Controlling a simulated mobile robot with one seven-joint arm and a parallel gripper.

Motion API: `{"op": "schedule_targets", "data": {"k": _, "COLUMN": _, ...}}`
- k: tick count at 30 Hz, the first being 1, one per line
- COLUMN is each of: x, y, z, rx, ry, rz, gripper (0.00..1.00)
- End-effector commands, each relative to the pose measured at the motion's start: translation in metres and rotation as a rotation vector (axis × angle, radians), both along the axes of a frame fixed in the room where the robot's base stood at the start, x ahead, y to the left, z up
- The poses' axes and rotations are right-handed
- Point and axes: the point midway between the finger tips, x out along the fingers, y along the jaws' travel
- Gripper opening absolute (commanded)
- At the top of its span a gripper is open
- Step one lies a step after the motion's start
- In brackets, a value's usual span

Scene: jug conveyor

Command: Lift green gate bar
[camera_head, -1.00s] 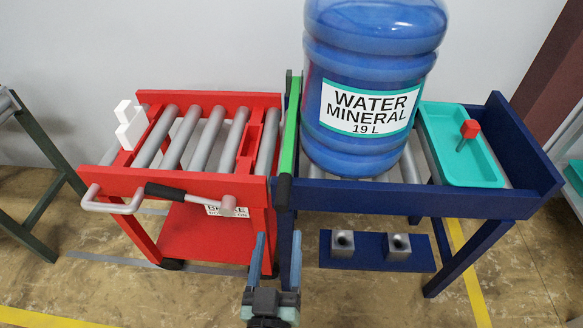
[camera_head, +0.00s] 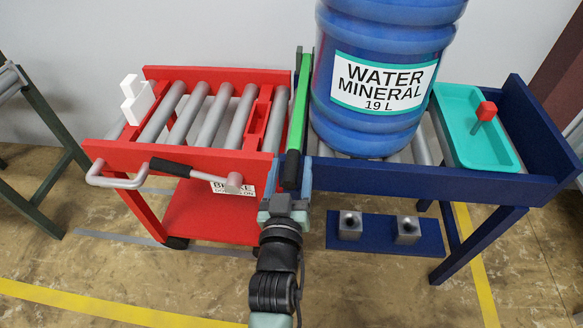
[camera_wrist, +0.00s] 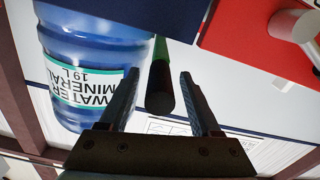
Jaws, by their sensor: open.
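The green gate bar (camera_head: 301,105) lies between the red cart and the blue conveyor, running from the back to the front edge. Its front end is a black grip (camera_head: 291,170). My gripper (camera_head: 290,175) is open at this front end, with one finger on each side of the black grip. In the wrist view, the black grip (camera_wrist: 160,88) shows between the two open fingers (camera_wrist: 158,80), apart from both, and a little of the green bar (camera_wrist: 160,50) shows beyond it. The large blue water jug (camera_head: 380,75) stands upright on the blue conveyor, right of the bar.
The red roller cart (camera_head: 200,160) is at left, with a brake handle (camera_head: 178,168) on its front and a white block (camera_head: 136,100). A teal tray (camera_head: 452,105) with a red-topped lever (camera_head: 487,111) is right of the jug. A blue shelf (camera_head: 378,241) with two grey blocks sits below.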

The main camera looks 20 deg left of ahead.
Motion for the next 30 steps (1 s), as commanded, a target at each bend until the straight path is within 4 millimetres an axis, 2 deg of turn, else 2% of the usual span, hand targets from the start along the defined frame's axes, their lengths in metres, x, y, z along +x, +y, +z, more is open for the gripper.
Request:
{"op": "schedule_targets", "data": {"k": 4, "x": 0.0070, "y": 0.0018, "z": 0.0001, "rx": 0.000, "ry": 0.000, "rz": 0.000, "gripper": 0.64}}
{"op": "schedule_targets", "data": {"k": 12, "x": 0.0078, "y": 0.0020, "z": 0.0003, "rx": 0.000, "ry": 0.001, "rz": 0.000, "gripper": 0.64}}
{"op": "schedule_targets", "data": {"k": 14, "x": 0.0077, "y": 0.0019, "z": 0.0003, "rx": 0.000, "ry": 0.001, "rz": 0.000, "gripper": 0.55}}
{"op": "schedule_targets", "data": {"k": 23, "x": 0.0076, "y": 0.0019, "z": 0.0004, "rx": 0.000, "ry": 0.000, "rz": 0.000, "gripper": 0.01}}
{"op": "schedule_targets", "data": {"k": 30, "x": 0.0074, "y": 0.0020, "z": 0.0003, "rx": 0.000, "ry": 0.000, "rz": 0.000, "gripper": 0.00}}
